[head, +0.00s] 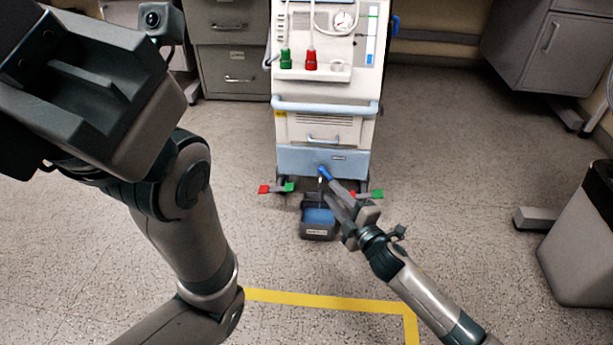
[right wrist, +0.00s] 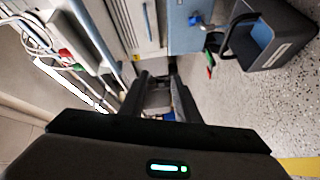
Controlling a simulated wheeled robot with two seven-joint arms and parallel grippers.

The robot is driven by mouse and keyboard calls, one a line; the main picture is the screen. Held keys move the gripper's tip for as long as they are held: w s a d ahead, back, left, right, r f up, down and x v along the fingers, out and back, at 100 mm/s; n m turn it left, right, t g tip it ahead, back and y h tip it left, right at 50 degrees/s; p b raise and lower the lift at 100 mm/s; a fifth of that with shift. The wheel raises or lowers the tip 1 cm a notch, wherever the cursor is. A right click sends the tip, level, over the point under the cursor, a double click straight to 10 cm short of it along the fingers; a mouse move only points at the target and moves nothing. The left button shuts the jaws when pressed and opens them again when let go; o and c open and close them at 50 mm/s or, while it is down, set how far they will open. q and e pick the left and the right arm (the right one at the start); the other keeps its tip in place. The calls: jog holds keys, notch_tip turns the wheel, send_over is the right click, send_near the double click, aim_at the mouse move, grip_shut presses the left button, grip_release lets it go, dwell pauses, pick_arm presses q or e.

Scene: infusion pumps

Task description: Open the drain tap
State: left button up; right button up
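The drain tap's blue handle (head: 325,172) is low on the front of the white and pale-blue machine (head: 310,160), slanting down to the right. In the right wrist view a small blue piece (right wrist: 195,18) shows on the pale-blue panel, probably this tap. My right gripper (head: 331,190) is at the tap, its fingers apart and just right of and below the handle. I cannot tell whether they touch it. My right fingers also show in the wrist view (right wrist: 160,82), with a gap between them. My left gripper's body fills the upper left of the head view; its fingertips are not shown.
A dark container (head: 318,232) with a blue inside stands on the floor below the tap. Red and green foot tabs (head: 276,188) flank the machine's base. Yellow tape (head: 320,299) marks the floor. A grey bin (head: 580,240) is at right.

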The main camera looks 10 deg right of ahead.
jog(key=s+a+r+t+y+p, duration=0.1)
jog(key=s+a+r+y, duration=0.3)
jog(key=a+r, duration=0.4)
notch_tip(320, 180, up, 4)
jog(key=shift+s+a+r+m+y+p, duration=0.1)
jog(key=shift+s+a+m+y+p, duration=0.2)
jog(key=shift+s+y+p, duration=0.15)
